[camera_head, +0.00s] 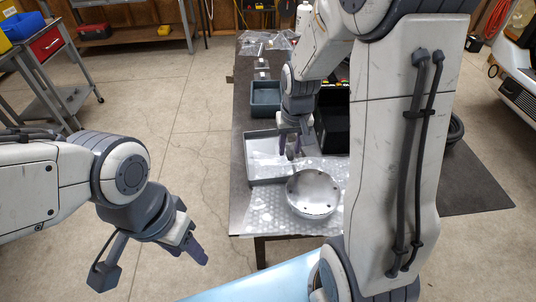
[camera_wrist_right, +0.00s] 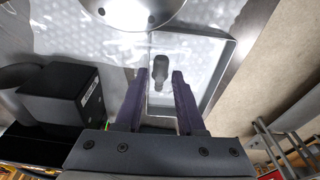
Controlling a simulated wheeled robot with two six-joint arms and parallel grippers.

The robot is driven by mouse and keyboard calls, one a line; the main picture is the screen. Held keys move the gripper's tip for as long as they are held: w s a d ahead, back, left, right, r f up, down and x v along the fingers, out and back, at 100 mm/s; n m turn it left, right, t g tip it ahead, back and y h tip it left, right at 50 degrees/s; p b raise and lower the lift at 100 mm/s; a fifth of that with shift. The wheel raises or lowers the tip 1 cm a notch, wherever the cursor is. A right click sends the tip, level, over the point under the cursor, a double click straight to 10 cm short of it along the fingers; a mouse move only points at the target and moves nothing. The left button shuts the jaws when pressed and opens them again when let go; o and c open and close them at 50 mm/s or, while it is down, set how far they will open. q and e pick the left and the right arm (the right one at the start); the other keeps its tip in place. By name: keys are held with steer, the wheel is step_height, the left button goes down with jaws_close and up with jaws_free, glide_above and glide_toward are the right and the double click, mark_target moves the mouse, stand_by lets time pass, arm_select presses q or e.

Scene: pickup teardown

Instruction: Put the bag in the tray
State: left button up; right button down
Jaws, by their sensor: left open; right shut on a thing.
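The grey tray (camera_head: 266,182) with a pale inside stands on the table, left of a round metal part. It also shows in the right wrist view (camera_wrist_right: 222,75). My right gripper (camera_head: 291,152) points down over the tray's right side. In the wrist view its fingers (camera_wrist_right: 160,78) stand either side of a small dark item (camera_wrist_right: 160,70), which seems to be in the clear bag they hold. The bag's outline is hard to make out against the pale tray, and I cannot tell if it touches the floor. My left gripper (camera_head: 196,250) is open and empty, left of the table.
The round metal part (camera_head: 313,190) lies on bubble wrap (camera_head: 275,213) in front of the tray. A dark bin (camera_head: 265,99) stands behind the tray, a black box (camera_head: 333,128) to its right. Clear plastic bags (camera_head: 268,42) lie at the table's far end.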

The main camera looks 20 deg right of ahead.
mark_target(269, 165)
steer(key=w+a+f+p, duration=0.1)
steer(key=w+a+f, duration=0.2)
steer(key=w+a, duration=0.1)
steer(key=shift+f, duration=0.2)
steer(key=shift+a+f, duration=0.1)
steer(key=shift+f, duration=0.1)
step_height(269, 165, down, 4)
steer(key=shift+r+p, duration=0.1)
steer(key=shift+p, duration=0.35)
steer(key=shift+c, duration=0.2)
jaws_free()
step_height(269, 165, up, 12)
steer(key=s+f+b, duration=0.1)
steer(key=s, duration=0.1)
steer(key=s+a+r+n+y, duration=0.1)
steer(key=s+a+r+n, duration=0.35)
steer(key=s+a, duration=0.75)
steer(key=s+a+n+g, duration=0.1)
steer(key=s+a+n, duration=0.2)
steer(key=s, duration=0.9)
steer(key=shift+n+g, duration=0.4)
steer(key=shift+n, duration=0.75)
